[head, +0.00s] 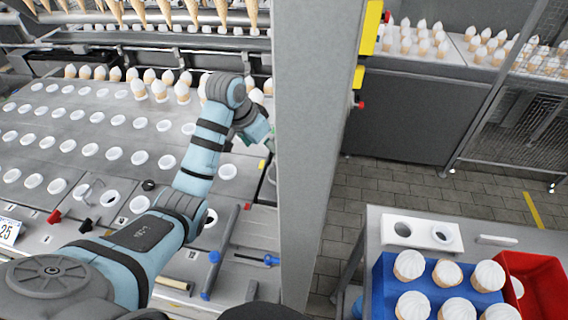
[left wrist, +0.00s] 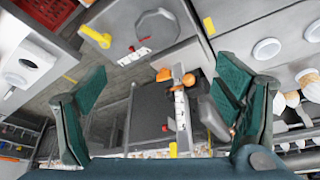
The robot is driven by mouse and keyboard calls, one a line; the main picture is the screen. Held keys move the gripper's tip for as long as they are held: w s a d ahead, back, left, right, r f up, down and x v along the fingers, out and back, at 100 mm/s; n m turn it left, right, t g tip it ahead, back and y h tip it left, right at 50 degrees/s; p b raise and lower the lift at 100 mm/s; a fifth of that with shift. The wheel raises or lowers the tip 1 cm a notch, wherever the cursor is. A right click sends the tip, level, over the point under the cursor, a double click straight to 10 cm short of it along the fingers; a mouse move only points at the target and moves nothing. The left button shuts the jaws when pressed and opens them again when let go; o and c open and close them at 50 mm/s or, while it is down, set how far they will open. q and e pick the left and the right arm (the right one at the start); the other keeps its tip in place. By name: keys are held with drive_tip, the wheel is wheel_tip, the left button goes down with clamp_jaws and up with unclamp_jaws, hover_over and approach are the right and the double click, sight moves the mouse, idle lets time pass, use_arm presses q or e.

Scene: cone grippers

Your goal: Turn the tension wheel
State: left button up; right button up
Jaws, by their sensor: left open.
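In the left wrist view, a grey round disc (left wrist: 158,36) sits on a grey panel at the top middle; it may be the tension wheel, but I cannot tell for sure. A smaller grey rounded part (left wrist: 213,118) shows beside the right finger. My left gripper (left wrist: 160,66) is open, its green fingers wide apart with nothing between their pads; the disc lies beyond the fingertips. In the head view my left arm reaches up to the grey post, which hides most of the gripper. I cannot make out the wheel in the head view. My right gripper is not in view.
The tall grey post (head: 315,150) stands right beside my left wrist. A plate with rows of white-rimmed holes (head: 90,125) spreads left, with filled cones behind. A blue crate (head: 385,275) of cones and a red bin (head: 540,280) stand right. Tiled floor lies between.

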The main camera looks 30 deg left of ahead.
use_arm(q)
drive_tip(key=x, duration=1.3)
drive_tip(key=shift+s+d+f, duration=0.15)
drive_tip(key=shift+s, duration=0.35)
drive_tip(key=shift+w, duration=0.1)
drive_tip(key=c, duration=1.2)
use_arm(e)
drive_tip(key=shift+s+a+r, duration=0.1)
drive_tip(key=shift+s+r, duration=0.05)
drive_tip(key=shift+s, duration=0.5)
